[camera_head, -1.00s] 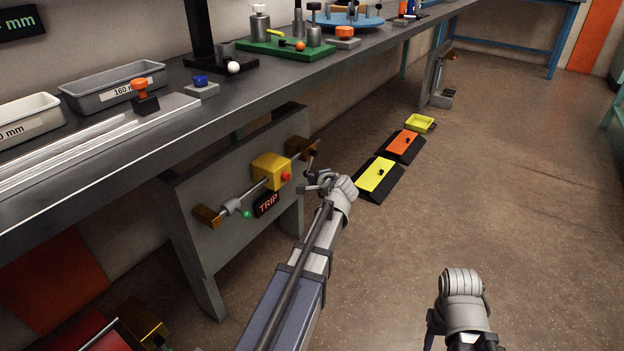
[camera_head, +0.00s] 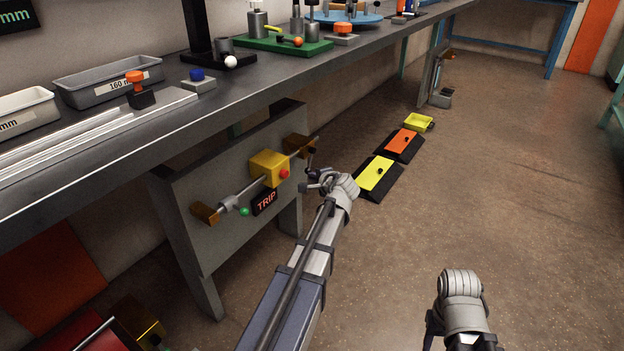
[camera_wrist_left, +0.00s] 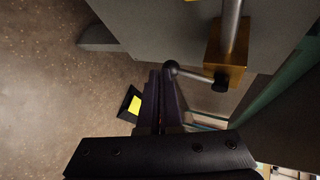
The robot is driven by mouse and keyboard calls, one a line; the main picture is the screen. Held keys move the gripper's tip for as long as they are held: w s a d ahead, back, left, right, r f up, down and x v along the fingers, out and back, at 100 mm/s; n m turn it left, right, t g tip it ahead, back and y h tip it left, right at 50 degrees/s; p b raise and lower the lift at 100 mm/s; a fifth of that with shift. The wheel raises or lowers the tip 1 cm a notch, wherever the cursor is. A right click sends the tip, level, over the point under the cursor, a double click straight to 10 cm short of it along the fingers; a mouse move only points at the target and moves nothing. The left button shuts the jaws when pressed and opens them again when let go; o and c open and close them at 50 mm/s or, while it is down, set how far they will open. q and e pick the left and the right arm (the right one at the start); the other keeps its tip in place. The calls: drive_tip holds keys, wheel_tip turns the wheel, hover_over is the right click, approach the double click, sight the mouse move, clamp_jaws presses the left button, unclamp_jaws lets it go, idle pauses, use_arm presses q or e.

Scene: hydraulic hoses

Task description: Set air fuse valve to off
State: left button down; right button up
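The air fuse valve line is on a grey panel under the bench. A yellow box (camera_head: 269,167) with a red button sits on a rod between two brass blocks, above a red-lettered TRIP sign (camera_head: 265,202). A lever with a dark ball knob (camera_wrist_left: 170,67) comes off the right brass block (camera_head: 300,145); in the left wrist view this block (camera_wrist_left: 225,60) is at upper right. My left gripper (camera_head: 314,182) is beside the lever. Its fingers (camera_wrist_left: 163,80) lie close together, tips at the knob; contact is unclear. My right gripper is mostly hidden at the bottom edge.
The bench (camera_head: 150,130) overhangs the panel. Yellow (camera_head: 377,174) and orange (camera_head: 404,141) pedals and a yellow tray (camera_head: 419,122) are on the floor beyond my left gripper. Open floor lies to the right.

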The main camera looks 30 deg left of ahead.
use_arm(q)
drive_tip(key=shift+w+f+b, duration=0.25)
drive_tip(key=shift+w+f, duration=0.1)
drive_tip(key=shift+w, duration=0.2)
drive_tip(key=shift+w+f+b, duration=0.2)
drive_tip(key=shift+w+f, duration=0.1)
drive_tip(key=shift+w, duration=0.2)
use_arm(e)
drive_tip(key=shift+f, duration=0.6)
use_arm(q)
drive_tip(key=shift+d+r, duration=0.1)
drive_tip(key=shift+r, duration=0.05)
use_arm(e)
drive_tip(key=shift+r, duration=0.1)
use_arm(q)
drive_tip(key=shift+r+p, duration=0.7)
drive_tip(key=shift+p, duration=0.1)
use_arm(e)
drive_tip(key=shift+r, duration=0.7)
use_arm(q)
drive_tip(key=s+d, duration=0.9)
drive_tip(key=d, duration=0.1)
drive_tip(key=shift+s+r, duration=0.25)
drive_tip(key=shift+s, duration=0.05)
use_arm(e)
drive_tip(key=shift+d+r, duration=0.3)
drive_tip(key=shift+d, duration=0.6)
